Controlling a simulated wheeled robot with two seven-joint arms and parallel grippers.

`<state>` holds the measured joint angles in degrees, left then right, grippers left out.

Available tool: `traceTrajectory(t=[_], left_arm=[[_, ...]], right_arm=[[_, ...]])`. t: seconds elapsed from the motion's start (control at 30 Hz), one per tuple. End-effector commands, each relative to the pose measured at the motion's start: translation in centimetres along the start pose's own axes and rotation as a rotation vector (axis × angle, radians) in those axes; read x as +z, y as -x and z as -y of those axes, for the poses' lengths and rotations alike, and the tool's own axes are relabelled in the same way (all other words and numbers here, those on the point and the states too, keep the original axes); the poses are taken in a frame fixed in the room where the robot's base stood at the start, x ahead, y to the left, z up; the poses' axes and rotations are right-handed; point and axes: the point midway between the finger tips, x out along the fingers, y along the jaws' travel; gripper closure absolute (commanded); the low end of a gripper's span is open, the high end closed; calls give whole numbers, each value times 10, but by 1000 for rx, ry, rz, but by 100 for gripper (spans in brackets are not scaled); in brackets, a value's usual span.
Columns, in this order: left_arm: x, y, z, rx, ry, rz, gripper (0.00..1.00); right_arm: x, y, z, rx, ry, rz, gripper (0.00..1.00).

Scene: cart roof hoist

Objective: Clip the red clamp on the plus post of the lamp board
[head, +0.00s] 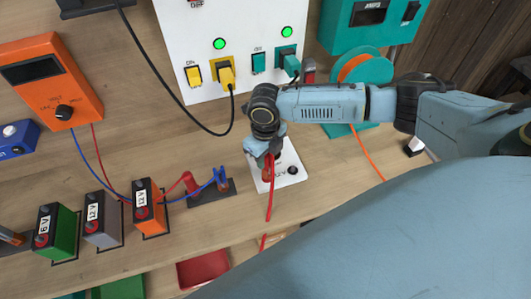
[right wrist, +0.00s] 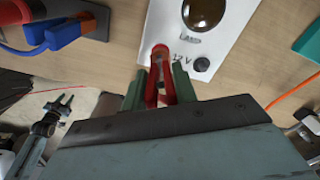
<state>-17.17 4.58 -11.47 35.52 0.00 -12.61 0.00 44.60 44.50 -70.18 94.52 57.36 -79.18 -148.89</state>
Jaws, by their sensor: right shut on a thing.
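My right gripper (head: 268,150) is over the left part of the white lamp board (head: 292,176). In the right wrist view (right wrist: 160,92) it is shut on the red clamp (right wrist: 160,70). The clamp's nose lies over the board at the left of the "12 V" mark, level with the black post (right wrist: 201,65). The plus post is hidden, and I cannot tell whether the jaws grip it. The red cable (head: 269,200) hangs toward the table's front edge. What looks like my left gripper (right wrist: 58,108) shows small at the lower left of the wrist view; its fingers are unclear.
A dark rest (head: 228,194) with a blue clamp (head: 220,178) and a red one stands left of the board. Green, grey and orange batteries (head: 148,206) stand further left. A teal cable reel (head: 362,72) is behind my arm. A white panel (head: 240,30) stands at the back.

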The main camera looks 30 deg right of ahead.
Motion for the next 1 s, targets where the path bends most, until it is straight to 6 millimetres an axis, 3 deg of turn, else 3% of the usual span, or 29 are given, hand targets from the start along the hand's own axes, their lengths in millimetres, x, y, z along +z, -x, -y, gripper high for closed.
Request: traceTrajectory(t=[0.57,0.6,0.7,0.8,1.0], left_arm=[[1,-7,0,0,0,0,64],[1,-7,0,0,0,0,64],[1,-7,0,0,0,0,64],[1,-7,0,0,0,0,64],[1,-7,0,0,0,0,64]], right_arm=[[0,-15,0,0,0,0,100],[0,-15,0,0,0,0,69],[0,-14,0,0,1,0,56],[0,-14,0,0,0,0,46],[0,-14,0,0,0,0,46]])
